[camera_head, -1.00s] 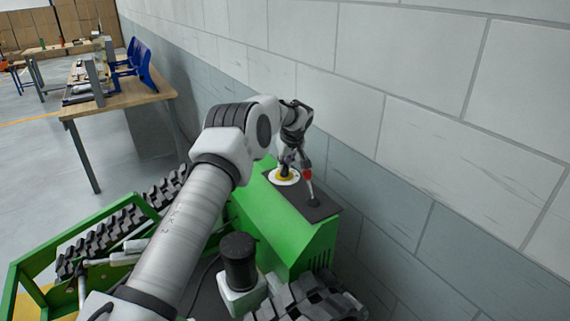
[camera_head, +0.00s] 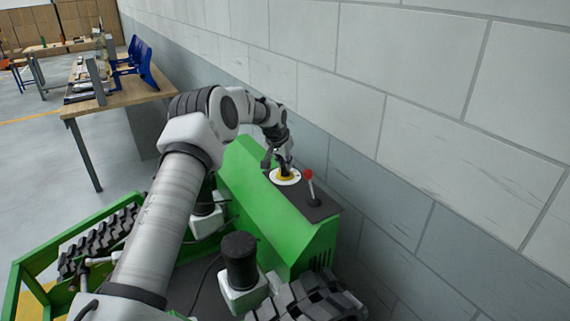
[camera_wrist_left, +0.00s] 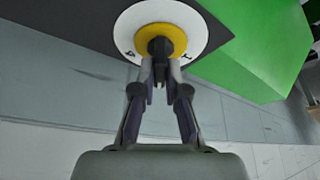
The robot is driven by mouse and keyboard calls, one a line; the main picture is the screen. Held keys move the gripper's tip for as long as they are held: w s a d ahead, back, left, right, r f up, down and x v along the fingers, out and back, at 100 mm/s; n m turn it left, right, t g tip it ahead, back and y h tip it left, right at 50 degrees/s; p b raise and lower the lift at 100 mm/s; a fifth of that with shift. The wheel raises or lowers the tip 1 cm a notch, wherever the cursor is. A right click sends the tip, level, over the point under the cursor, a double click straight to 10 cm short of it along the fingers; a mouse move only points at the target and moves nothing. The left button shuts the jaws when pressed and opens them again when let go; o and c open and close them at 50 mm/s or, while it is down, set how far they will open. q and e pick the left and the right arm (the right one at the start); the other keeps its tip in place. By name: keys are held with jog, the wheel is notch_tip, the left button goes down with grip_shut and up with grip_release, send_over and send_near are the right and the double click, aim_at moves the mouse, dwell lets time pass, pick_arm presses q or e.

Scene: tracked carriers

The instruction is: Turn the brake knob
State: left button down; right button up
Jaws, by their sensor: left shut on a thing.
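The brake knob (camera_wrist_left: 160,46) is dark and sits on a yellow disc (camera_wrist_left: 175,33) in the middle of a white dial plate (camera_wrist_left: 198,30) with marks on it. In the head view, the yellow disc (camera_head: 287,177) and white dial (camera_head: 294,181) show on the black top of the green carrier, with the knob mostly hidden by the fingers. My left gripper (camera_wrist_left: 160,73) is shut on the knob, its two fingers on either side of it. It also shows in the head view (camera_head: 282,163), reaching down to the dial. My right gripper is not in view.
A lever with a red ball (camera_head: 308,174) stands on the black panel (camera_head: 320,212) close beside the dial. The green carrier body (camera_head: 250,190) stands near the block wall (camera_head: 350,110). Black tracks (camera_head: 310,302) show in front. A wooden table (camera_head: 120,98) stands at the back left.

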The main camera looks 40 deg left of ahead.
pick_arm(q)
jog(key=m+h, duration=0.1)
jog(key=m, duration=0.1)
jog(key=m+b, duration=0.1)
jog(key=m, duration=0.1)
jog(key=shift+a+m+h, duration=0.15)
jog(key=shift+m+h, duration=0.15)
jog(key=shift+h, duration=0.1)
jog(key=shift+m+h, duration=0.3)
jog(key=shift+m, duration=0.5)
jog(key=shift+m+h, duration=0.4)
jog(key=shift+m, duration=0.9)
jog(key=c, duration=1.2)
grip_release()
